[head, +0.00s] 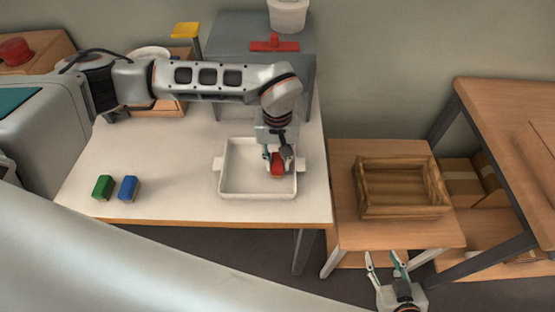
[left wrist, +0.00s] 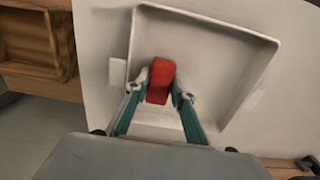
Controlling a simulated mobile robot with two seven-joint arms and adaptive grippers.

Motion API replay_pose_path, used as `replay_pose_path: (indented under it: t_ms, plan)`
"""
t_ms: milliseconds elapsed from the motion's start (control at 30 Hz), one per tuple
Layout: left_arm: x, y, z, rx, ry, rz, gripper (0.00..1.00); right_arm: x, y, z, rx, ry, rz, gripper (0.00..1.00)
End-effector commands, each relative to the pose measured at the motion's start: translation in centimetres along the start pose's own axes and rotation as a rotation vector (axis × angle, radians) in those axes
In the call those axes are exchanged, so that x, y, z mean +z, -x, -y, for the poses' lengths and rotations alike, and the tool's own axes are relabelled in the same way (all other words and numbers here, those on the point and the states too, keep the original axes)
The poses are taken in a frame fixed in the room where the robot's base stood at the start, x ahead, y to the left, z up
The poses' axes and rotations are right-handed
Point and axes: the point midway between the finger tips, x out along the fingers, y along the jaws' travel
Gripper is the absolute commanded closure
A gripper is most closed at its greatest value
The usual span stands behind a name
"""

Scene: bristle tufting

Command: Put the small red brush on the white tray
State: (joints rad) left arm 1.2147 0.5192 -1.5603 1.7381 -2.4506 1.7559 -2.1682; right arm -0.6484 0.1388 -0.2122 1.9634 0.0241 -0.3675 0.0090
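The small red brush (head: 278,169) is inside the outline of the white tray (head: 240,194), toward its right side. It also shows in the left wrist view (left wrist: 160,82) over the tray floor (left wrist: 215,70). My left gripper (head: 275,160) points down into the tray and is shut on the brush, with one finger at each side of it. I cannot tell whether the brush touches the tray floor. My right gripper (head: 386,262) is open and empty at the bottom right, away from the table.
A green block (head: 103,187) and a blue block (head: 129,188) stand at the table's front left. A wooden crate (head: 403,187) is on a lower table to the right. A red-handled item (head: 274,43) and a white bucket (head: 288,14) sit on a grey cabinet behind.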

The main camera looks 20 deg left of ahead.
Motion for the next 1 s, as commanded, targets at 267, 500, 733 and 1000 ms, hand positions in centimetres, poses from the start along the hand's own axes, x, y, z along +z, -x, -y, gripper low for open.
replay_pose_path:
  t_ms: [267, 500, 733, 1000]
  plan:
    - [0.0, 0.1, 0.0, 0.0, 0.0, 0.0, 0.61, 0.0, 0.0, 0.0, 0.0, 0.0, 0.0, 0.6]
    - [-0.1, 0.9, 0.0, 0.001, 0.0, -0.002, 0.61, -0.1, 0.1, 0.0, 0.0, 0.001, 0.001, 0.6]
    - [-0.2, 5.0, 0.0, 0.002, 0.0, -0.006, 0.61, 0.3, -0.1, 0.0, -0.001, 0.0, 0.003, 0.6]
    - [-0.1, 10.1, 0.0, 0.0, 0.001, -0.003, 0.61, 0.7, -0.3, 0.1, -0.001, 0.0, 0.005, 0.6]
